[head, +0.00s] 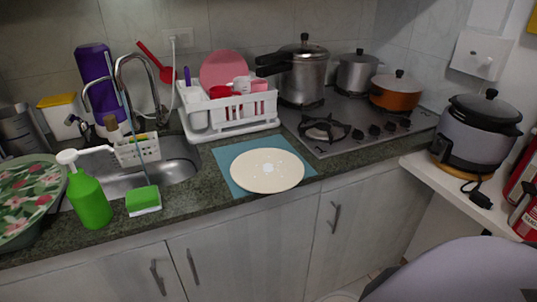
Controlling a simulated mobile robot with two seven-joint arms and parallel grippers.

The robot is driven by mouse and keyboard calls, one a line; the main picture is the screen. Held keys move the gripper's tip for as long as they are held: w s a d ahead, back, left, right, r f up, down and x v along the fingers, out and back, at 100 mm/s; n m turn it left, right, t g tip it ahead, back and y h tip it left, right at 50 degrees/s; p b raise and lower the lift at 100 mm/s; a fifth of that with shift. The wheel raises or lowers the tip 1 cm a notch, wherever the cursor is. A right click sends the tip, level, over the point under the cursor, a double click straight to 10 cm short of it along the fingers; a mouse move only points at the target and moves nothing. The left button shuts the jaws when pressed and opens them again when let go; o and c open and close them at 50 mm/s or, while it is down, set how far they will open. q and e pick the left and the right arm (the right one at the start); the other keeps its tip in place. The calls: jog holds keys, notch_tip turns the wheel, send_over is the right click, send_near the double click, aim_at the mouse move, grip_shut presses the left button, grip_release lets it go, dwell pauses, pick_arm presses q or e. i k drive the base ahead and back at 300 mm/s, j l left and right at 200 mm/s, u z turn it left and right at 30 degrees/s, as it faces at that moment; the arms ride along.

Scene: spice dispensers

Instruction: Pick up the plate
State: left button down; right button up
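A cream-white round plate (267,171) with a small pale mark at its centre lies flat near the front edge of the dark counter. It rests partly on a blue square mat (232,153), and its front rim is close to the counter's edge. Neither of my grippers shows in the head view.
A white dish rack (232,128) with a pink plate and red and white cups stands behind the mat. The stove (345,130) with metal pots is to the right. The sink, a green soap bottle (88,196) and a sponge (143,199) are to the left.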

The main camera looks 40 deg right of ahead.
aim_at(266, 170)
jog(key=l+z, duration=0.1)
jog(key=z, duration=0.95)
jog(key=k+l, duration=0.05)
